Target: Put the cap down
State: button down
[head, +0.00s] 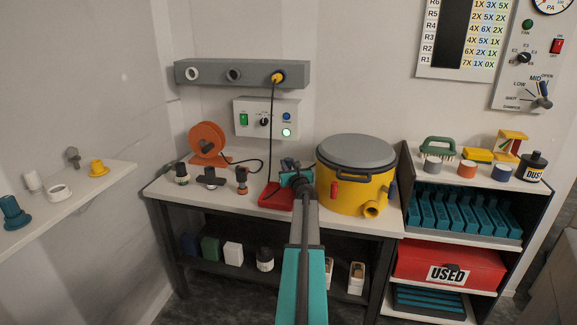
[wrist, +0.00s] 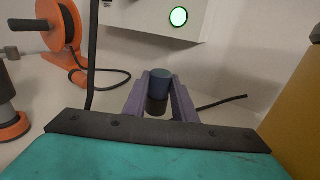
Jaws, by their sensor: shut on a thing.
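My gripper (wrist: 160,98) is shut on a small cylindrical cap (wrist: 161,82), dark blue above and black below, held between its purple fingers. In the head view my gripper (head: 292,168) is over the bench (head: 215,186), left of the yellow drum. The cap is too small and too covered by my arm to make out clearly there. I cannot tell whether its underside touches anything.
A red pad (head: 272,197) lies on the bench by my gripper. The yellow drum (head: 343,187) with a grey lid stands close on the right. An orange reel (head: 207,140), several small tools and a hanging black cable (head: 271,125) are on the left.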

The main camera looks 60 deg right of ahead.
jog(key=shift+f+b, duration=0.6)
jog(key=shift+b, duration=0.05)
jog(key=c, duration=1.5)
grip_release()
jog(key=shift+f, duration=0.1)
jog(key=shift+o, duration=0.2)
jog(key=shift+r, duration=0.2)
jog(key=shift+r+p, duration=0.5)
jog(key=shift+p, duration=0.25)
jog(key=shift+v, duration=6)
notch_tip(320, 180, up, 22)
jog(key=p, duration=2.1)
